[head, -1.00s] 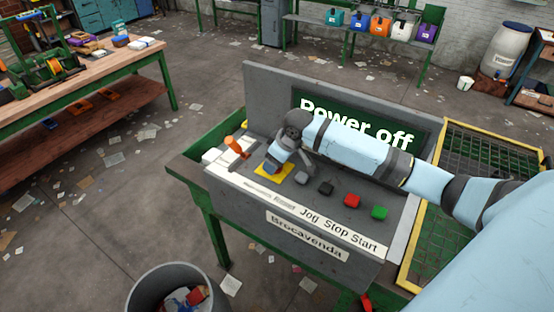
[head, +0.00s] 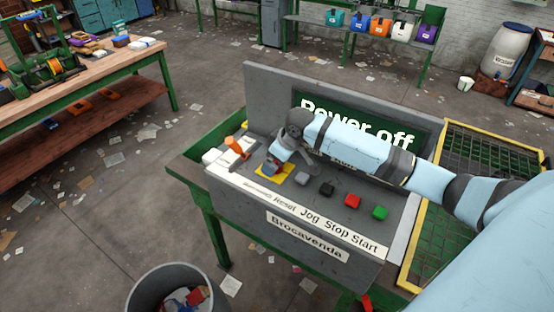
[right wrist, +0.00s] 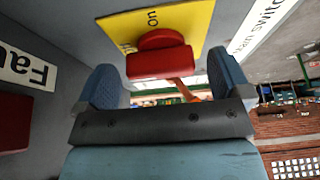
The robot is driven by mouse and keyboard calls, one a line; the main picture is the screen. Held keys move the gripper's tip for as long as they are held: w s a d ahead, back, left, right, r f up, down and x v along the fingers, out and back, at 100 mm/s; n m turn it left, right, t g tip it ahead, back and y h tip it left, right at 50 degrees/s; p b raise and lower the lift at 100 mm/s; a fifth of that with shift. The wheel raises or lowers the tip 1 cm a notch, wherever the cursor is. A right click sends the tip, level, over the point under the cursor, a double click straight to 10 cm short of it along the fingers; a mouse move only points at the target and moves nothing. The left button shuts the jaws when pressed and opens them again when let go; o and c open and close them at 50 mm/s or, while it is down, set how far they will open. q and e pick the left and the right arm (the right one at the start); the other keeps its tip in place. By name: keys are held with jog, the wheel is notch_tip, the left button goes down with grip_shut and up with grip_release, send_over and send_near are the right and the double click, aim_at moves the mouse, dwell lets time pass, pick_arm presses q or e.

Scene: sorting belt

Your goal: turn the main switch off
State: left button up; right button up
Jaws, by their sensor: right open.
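The main switch shows in the right wrist view as a red knob (right wrist: 160,62) on a yellow plate (right wrist: 190,22) marked "On". In the head view the yellow plate (head: 301,173) is partly hidden by my right gripper, and the knob cannot be made out. My right gripper (head: 273,168) is open over the plate. In the right wrist view its two blue fingers stand on either side of the knob, with gaps visible. The console display (head: 345,114) reads "Power off", partly covered by my right arm. My left gripper is not in view.
Grey, black, red (head: 351,201) and green (head: 380,212) buttons sit right of the switch, above labels Reset, Jog, Stop, Start. An orange lever (head: 234,146) stands to its left. A yellow-framed mesh guard (head: 492,160) is at right. A grey bin (head: 165,283) stands in front.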

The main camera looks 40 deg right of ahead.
jog(key=v, duration=1.3)
jog(key=shift+s, duration=0.1)
